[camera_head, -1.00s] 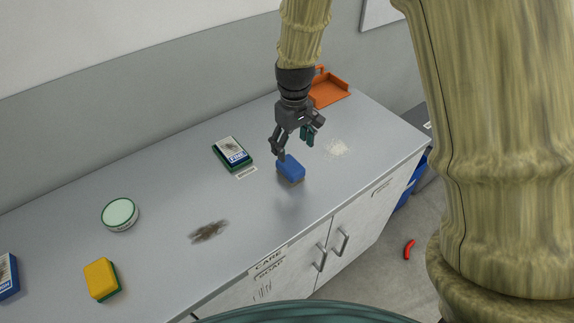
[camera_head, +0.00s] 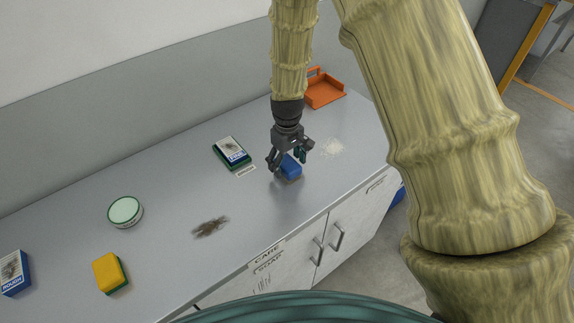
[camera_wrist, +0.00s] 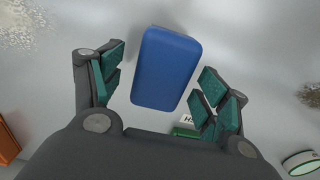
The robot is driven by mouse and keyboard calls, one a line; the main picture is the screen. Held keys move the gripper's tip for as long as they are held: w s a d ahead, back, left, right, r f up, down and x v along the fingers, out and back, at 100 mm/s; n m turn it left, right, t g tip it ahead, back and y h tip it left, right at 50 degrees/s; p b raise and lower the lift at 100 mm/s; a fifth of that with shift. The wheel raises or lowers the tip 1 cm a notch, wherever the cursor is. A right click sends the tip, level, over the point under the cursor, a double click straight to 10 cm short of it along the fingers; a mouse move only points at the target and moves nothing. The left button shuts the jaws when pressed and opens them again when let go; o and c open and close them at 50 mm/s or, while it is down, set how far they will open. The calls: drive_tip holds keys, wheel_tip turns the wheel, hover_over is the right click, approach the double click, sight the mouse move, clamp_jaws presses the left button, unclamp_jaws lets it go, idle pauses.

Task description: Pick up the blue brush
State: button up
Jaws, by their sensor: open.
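The blue brush (camera_head: 290,168) is a small rounded block with a blue top and a brownish underside, resting on the grey counter (camera_head: 170,185). My gripper (camera_head: 290,163) is directly above it, pointing down. In the wrist view the blue brush (camera_wrist: 166,68) lies between the two open fingers of my gripper (camera_wrist: 157,88), with gaps on both sides. Its top fills the middle of that view, and it extends past the fingertips. I cannot tell whether the fingertips have reached the counter.
A green-and-white pack (camera_head: 231,153) lies to the left of the brush. An orange dustpan (camera_head: 323,91) is at the back right, near white powder (camera_head: 331,148).

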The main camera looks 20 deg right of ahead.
drive_tip(key=shift+s+f, duration=0.3)
drive_tip(key=shift+f, duration=0.3)
drive_tip(key=shift+w+f, duration=0.15)
drive_tip(key=shift+f, duration=0.05)
drive_tip(key=c, duration=1.1)
drive_tip(key=shift+r, duration=0.1)
drive_tip(key=shift+c, duration=0.2)
drive_tip(key=shift+r+b, duration=0.4)
drive_tip(key=shift+r, duration=0.4)
drive_tip(key=shift+a+r+b, duration=0.1)
drive_tip(key=shift+r+b, duration=0.45)
drive_tip(key=shift+r, duration=0.35)
drive_tip(key=s+a+b, duration=0.1)
drive_tip(key=s+a, duration=0.2)
drive_tip(key=s, duration=0.1)
drive_tip(key=s+a+r+b, duration=0.1)
drive_tip(key=s+a+b, duration=0.1)
drive_tip(key=s+a, duration=0.1)
drive_tip(key=s+a+b, duration=0.1)
drive_tip(key=s+a, duration=0.2)
drive_tip(key=s, duration=0.2)
drive_tip(key=shift+s+a+r, duration=0.25)
drive_tip(key=shift+s+a, duration=0.05)
drive_tip(key=shift+s, duration=0.1)
